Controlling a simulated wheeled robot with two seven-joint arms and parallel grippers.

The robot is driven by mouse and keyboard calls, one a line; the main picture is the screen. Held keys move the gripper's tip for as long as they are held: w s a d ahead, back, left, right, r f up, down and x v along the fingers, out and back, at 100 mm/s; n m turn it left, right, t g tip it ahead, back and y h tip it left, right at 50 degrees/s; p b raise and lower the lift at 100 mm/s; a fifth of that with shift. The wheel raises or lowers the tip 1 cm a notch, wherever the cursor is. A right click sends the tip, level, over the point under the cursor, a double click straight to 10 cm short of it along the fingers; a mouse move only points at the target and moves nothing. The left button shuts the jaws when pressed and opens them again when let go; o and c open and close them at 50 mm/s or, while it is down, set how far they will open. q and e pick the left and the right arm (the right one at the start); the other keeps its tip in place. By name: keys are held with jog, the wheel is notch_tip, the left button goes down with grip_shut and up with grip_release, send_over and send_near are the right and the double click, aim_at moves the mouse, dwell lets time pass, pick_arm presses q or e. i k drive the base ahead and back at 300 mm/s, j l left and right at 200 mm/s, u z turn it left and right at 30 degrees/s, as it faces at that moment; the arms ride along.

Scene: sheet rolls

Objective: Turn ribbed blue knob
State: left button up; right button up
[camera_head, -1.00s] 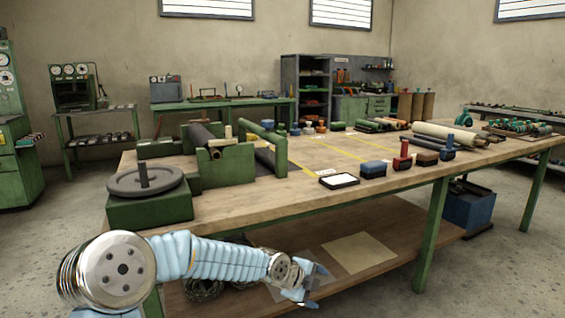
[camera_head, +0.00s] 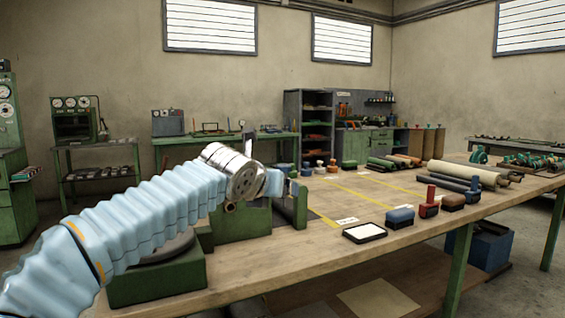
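My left arm, in a ribbed light-blue sleeve, reaches in from the left over the green roller machine (camera_head: 236,224). It ends in view at a silver wrist joint with a light-blue part beyond it. I cannot make out the fingers of my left gripper there. I cannot clearly see a ribbed blue knob on the machine; my arm covers much of it, including most of the rollers and the round plate. Small dark-blue pieces (camera_head: 307,169) stand behind the machine, too small to show ribs. My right gripper is out of view.
The wooden table (camera_head: 310,250) has clear room at its front. A white pad in a black frame (camera_head: 364,232), a blue block (camera_head: 400,217), a red-handled piece (camera_head: 429,202) and a brown block (camera_head: 453,202) stand right of centre. Rolls (camera_head: 463,172) lie further right.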

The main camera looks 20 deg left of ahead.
aim_at(285, 168)
jog(key=i+j, duration=0.3)
jog(key=i, duration=0.15)
jog(key=i+j, duration=0.35)
jog(key=i+l, duration=0.35)
